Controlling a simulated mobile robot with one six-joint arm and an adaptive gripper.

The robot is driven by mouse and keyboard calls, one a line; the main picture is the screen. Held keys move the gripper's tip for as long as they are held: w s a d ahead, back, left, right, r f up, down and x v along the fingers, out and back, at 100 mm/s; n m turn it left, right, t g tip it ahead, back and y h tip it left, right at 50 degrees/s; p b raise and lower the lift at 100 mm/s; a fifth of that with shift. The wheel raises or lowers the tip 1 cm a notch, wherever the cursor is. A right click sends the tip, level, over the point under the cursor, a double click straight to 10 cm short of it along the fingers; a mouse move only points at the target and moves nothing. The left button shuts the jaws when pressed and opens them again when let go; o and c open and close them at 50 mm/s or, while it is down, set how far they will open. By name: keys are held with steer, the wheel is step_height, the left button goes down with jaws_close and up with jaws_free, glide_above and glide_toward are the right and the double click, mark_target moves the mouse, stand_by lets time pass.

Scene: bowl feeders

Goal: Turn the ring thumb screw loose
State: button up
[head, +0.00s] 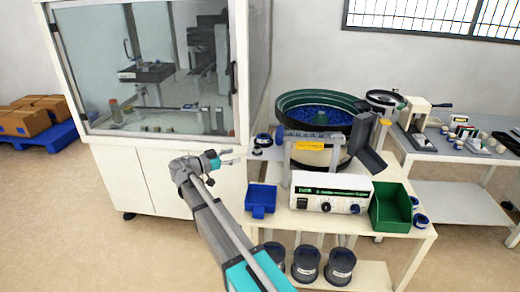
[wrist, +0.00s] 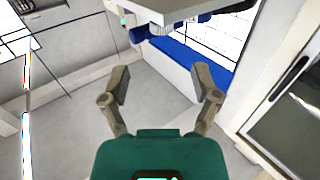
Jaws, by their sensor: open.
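I cannot make out the ring thumb screw in either view; it is too small or hidden. The bowl feeder (head: 318,110), a dark green bowl with many small blue parts in it, stands on a cream table. My gripper (head: 228,157) is left of the feeder, in front of the glass cabinet, apart from both. In the wrist view my gripper (wrist: 162,76) has its two fingers wide apart with nothing between them.
A white control box (head: 330,193) sits below the bowl, between a blue bin (head: 260,199) and a green bin (head: 391,206). The glass cabinet (head: 150,75) stands behind my arm. A second table (head: 465,145) is at right. Open floor lies at left.

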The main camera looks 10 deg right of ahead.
mark_target(254, 150)
steer(key=x, duration=0.9)
steer(key=shift+d+f, duration=0.1)
steer(key=shift+d, duration=0.3)
jaws_close()
steer(key=shift+d, duration=0.35)
steer(key=shift+a, duration=0.2)
